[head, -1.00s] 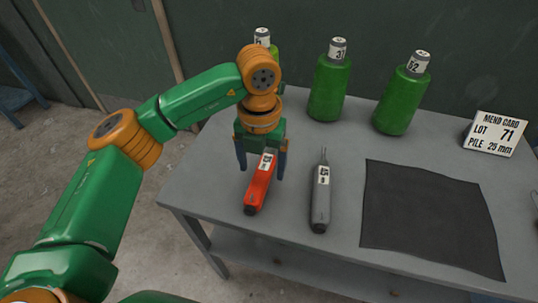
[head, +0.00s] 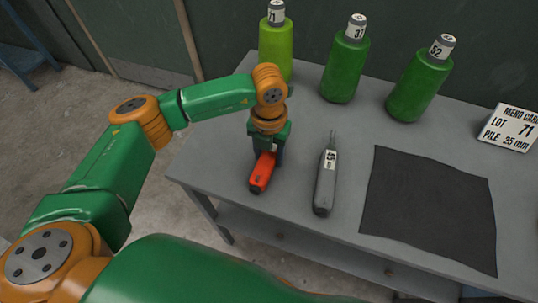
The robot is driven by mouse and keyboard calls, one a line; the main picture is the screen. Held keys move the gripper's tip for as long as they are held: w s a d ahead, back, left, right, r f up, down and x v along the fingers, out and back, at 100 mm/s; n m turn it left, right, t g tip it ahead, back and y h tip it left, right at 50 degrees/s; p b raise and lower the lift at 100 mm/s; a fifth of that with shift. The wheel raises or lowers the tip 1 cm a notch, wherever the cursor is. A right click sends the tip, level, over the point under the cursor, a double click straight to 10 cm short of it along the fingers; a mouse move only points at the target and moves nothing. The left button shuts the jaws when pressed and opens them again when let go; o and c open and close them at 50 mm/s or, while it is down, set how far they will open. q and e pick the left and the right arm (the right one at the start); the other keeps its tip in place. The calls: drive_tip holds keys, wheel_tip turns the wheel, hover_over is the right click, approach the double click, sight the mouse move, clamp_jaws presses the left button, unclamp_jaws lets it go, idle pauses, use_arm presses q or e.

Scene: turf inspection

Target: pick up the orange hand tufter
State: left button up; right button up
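The orange hand tufter (head: 262,173) lies on the grey table, near its left front edge. Its near end shows in the head view. Its far part and label are hidden under my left gripper (head: 267,158). That gripper points down over the tufter, with its fingers on either side of the body. Whether the fingers touch the tufter or stand a little apart cannot be made out. The tufter appears to rest on the table. My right gripper is not in view.
A grey hand tufter (head: 325,182) lies just to the right. Green bottles (head: 346,68) stand along the back of the table (head: 220,160). A dark mat (head: 430,210) lies at the right, with a mend card (head: 508,128) reading lot 71 behind it.

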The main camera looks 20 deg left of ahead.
use_arm(q)
clamp_jaws()
drive_tip(key=shift+r, duration=0.1)
